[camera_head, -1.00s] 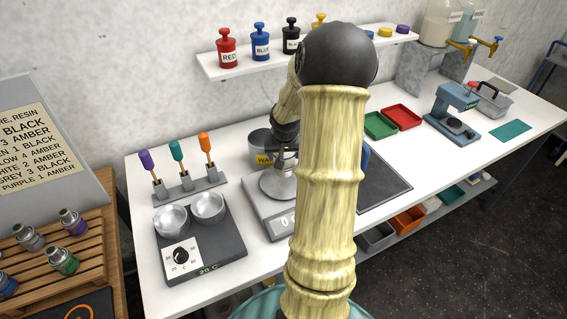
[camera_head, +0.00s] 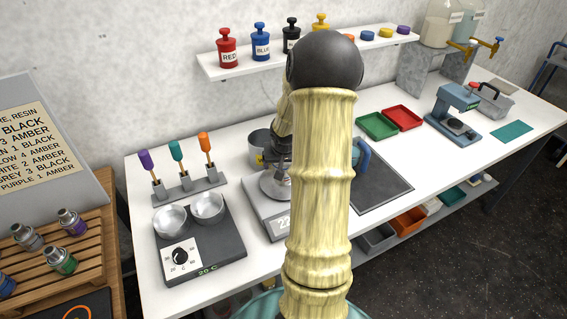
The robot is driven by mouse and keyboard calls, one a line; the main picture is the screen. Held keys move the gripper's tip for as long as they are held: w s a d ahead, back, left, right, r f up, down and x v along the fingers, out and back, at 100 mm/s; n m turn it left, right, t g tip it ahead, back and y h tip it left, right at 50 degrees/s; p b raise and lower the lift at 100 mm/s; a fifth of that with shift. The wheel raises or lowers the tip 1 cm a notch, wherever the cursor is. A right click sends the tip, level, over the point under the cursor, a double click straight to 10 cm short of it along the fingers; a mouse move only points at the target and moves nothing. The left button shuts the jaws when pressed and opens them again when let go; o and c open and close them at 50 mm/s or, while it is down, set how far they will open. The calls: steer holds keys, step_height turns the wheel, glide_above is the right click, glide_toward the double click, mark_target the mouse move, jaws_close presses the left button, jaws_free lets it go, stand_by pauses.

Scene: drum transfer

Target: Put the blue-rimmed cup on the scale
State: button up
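The scale (camera_head: 256,212) stands on the bench at the middle, partly hidden behind my arm. Its round pan (camera_head: 271,187) shows, and its display, partly covered, begins with a 2. My gripper (camera_head: 277,170) is low over the pan, in front of a grey pot. Its fingers are small and dark, so I cannot tell whether they are open or shut, or whether they hold anything. I cannot make out the blue-rimmed cup for certain. A curved blue thing (camera_head: 362,155) shows just right of my arm, mostly hidden.
A hot plate (camera_head: 224,245) with two metal bowls is left of the scale. A rack (camera_head: 190,190) with three coloured-handled tools is behind it. The grey pot (camera_head: 261,143) stands behind the scale. A dark mat (camera_head: 385,185), green tray (camera_head: 377,126) and red tray (camera_head: 403,117) are to the right.

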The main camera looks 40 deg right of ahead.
steer(key=shift+r, duration=0.45)
steer(key=p+v, duration=0.2)
steer(key=v, duration=0.9)
steer(key=shift+s, duration=0.15)
steer(key=shift+a+r, duration=0.1)
steer(key=shift+a, duration=0.05)
steer(key=s+a+n+y, duration=0.1)
steer(key=s+a+n, duration=0.2)
steer(key=a, duration=1)
steer(key=s+a+f+n+g+y, duration=0.1)
steer(key=s+a+n, duration=0.3)
steer(key=a, duration=0.9)
steer(key=shift+s+a+f+y, duration=0.2)
steer(key=shift+s+f+y, duration=0.15)
steer(key=shift+s, duration=0.65)
